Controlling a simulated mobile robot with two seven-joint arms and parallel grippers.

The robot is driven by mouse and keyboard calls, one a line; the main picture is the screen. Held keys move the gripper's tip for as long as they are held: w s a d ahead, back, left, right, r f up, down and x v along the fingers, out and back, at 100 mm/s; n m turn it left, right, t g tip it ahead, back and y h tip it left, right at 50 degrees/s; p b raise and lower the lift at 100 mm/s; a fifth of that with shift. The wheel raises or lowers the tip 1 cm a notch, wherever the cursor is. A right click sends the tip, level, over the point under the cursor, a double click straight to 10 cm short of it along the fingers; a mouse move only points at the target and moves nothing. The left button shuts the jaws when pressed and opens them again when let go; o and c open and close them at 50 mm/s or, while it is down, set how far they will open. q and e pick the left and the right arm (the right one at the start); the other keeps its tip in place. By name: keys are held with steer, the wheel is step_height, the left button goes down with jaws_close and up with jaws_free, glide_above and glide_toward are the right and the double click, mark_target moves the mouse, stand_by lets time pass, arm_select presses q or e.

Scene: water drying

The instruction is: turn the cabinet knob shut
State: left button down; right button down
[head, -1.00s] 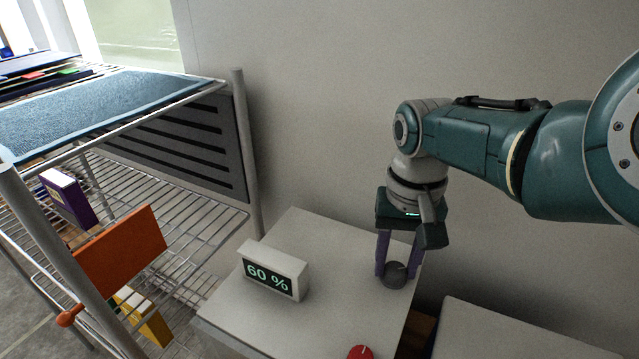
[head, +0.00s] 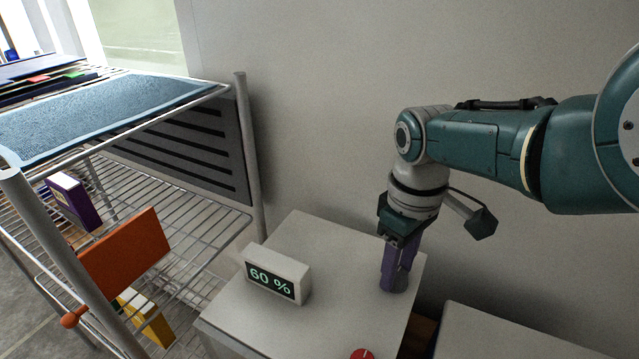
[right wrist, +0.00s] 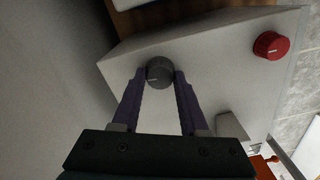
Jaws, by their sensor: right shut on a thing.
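A grey round knob (right wrist: 159,73) with a pale mark sits on top of the white cabinet (head: 330,262), near its right rear edge. My right gripper (head: 394,284) comes down over it from above, and its purple fingers hide most of the knob in the head view. In the right wrist view the two fingertips (right wrist: 160,76) press on opposite sides of the knob. A red knob (head: 362,354) with a white mark is at the cabinet's front edge; it also shows in the right wrist view (right wrist: 271,45). My left gripper is not in view.
A display (head: 276,275) reading 60 % stands on the cabinet, left of my right gripper. A wire rack (head: 180,220) with a blue mat (head: 100,112) and boxes stands at the left. Another white surface (head: 500,330) is at the lower right.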

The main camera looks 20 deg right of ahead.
steer(key=shift+n, duration=0.6)
steer(key=shift+c, duration=2.2)
jaws_free()
steer(key=shift+r, duration=0.1)
step_height(320, 180, up, 8)
steer(key=p, duration=0.7)
steer(key=shift+r, duration=0.2)
steer(key=shift+r+p, duration=0.3)
steer(key=shift+r, duration=0.4)
